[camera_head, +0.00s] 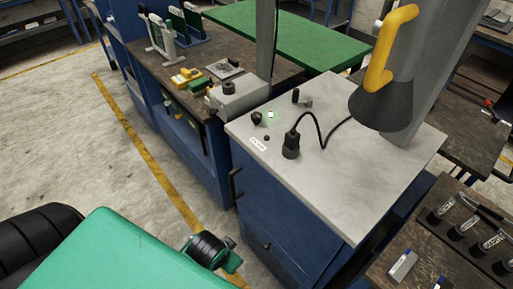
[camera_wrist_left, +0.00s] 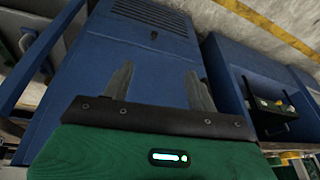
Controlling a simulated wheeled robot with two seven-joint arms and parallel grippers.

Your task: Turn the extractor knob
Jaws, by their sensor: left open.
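A small black button (camera_head: 267,138) and a white label too small to read lie close by. The black extractor hood (camera_head: 382,106) with its yellow handle (camera_head: 388,48) hangs above the cabinet top. My left gripper (camera_wrist_left: 160,85) is open and empty in the left wrist view, its two fingers apart before a blue cabinet side. In the head view only my green left arm shows, low at the left, away from the knob. My right gripper is out of view.
A black plug (camera_head: 291,146) with a curved cable and a black upright switch (camera_head: 296,96) stand on the top near the knob. A grey pole (camera_head: 266,45) rises behind. A workbench with a vice (camera_head: 240,97) adjoins at the left. Open floor lies at the left.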

